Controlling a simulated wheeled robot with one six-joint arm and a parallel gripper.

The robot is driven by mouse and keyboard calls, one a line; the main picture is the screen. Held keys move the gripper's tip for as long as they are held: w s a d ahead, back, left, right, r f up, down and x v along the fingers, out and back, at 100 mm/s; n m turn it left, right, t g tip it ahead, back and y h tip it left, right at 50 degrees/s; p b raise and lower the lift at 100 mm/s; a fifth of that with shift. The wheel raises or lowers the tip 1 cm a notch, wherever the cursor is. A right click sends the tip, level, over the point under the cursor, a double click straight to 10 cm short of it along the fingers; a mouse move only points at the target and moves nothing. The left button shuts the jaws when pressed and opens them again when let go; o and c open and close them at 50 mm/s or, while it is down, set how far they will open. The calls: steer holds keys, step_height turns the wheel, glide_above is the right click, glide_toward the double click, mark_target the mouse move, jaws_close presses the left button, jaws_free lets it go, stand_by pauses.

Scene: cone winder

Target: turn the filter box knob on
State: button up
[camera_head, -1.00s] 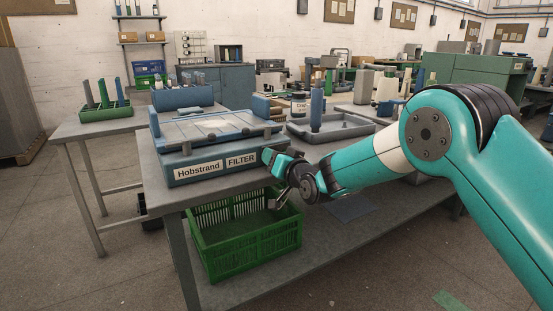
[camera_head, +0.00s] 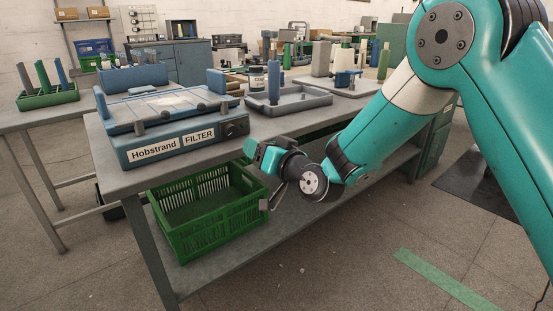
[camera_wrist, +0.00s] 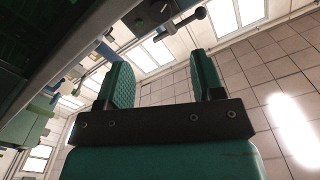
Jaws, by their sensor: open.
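The blue-grey filter box (camera_head: 170,145), labelled "Hobstrand FILTER", sits on the near left part of the grey table. Its dark round knob (camera_head: 235,129) is on the front face, right of the FILTER label; its setting is too small to read. My gripper (camera_head: 256,151) is open and empty, to the right of and lower than the knob, in front of the table edge and apart from the box. In the wrist view the two green-padded fingers (camera_wrist: 163,65) stand apart with nothing between them. I cannot identify the knob there for certain.
A green crate (camera_head: 172,232) stands on the shelf below the table. A grey tray (camera_head: 305,101) with a blue post (camera_head: 274,80) is on the table right of the box. A side table with a green rack (camera_head: 47,95) is at left. The floor in front is clear.

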steer(key=b+v, duration=0.1)
steer(key=v, duration=0.4)
steer(key=shift+b, duration=0.35)
